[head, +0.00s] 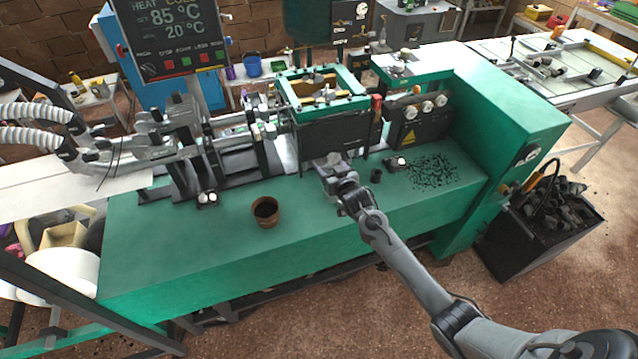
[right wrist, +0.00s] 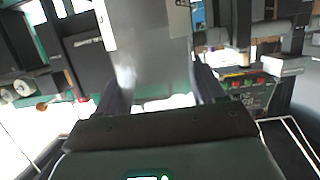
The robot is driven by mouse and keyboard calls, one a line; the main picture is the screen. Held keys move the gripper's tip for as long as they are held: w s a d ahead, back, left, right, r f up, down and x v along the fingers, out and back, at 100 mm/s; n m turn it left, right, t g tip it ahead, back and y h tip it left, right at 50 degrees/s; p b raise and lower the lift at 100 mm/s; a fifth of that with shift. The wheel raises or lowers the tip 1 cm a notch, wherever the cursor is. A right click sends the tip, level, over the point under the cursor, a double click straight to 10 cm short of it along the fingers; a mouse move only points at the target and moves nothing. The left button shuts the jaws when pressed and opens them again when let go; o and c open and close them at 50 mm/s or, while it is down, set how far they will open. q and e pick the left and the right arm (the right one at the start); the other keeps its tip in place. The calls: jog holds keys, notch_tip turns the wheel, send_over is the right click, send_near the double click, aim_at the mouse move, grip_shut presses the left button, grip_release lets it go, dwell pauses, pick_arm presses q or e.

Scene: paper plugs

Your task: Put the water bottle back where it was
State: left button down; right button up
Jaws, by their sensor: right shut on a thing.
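My right gripper (head: 334,165) is at the front of the green machine, just below the dark box under its green frame. In the right wrist view, its two dark fingers (right wrist: 155,98) are shut on a pale grey, smooth thing (right wrist: 150,60). In the head view only a small pale part of this thing shows at the fingertips. I cannot tell whether it is the water bottle. My left gripper is not in view.
A brown cup (head: 266,211) with dark contents stands on the green bench (head: 190,250). A small black cylinder (head: 376,176) and scattered black pellets (head: 434,172) lie right of my gripper. A black bin (head: 540,228) stands at the right. The bench's front left is clear.

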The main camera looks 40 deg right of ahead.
jog(key=w+a+f+b, duration=0.1)
jog(key=w+a+f, duration=0.1)
jog(key=f, duration=0.4)
jog(key=shift+w+a+f, duration=0.25)
jog(key=shift+w+f, duration=0.05)
jog(key=shift+w, duration=0.4)
jog(key=shift+f, duration=0.1)
jog(key=o, duration=0.9)
jog(key=shift+o, duration=0.2)
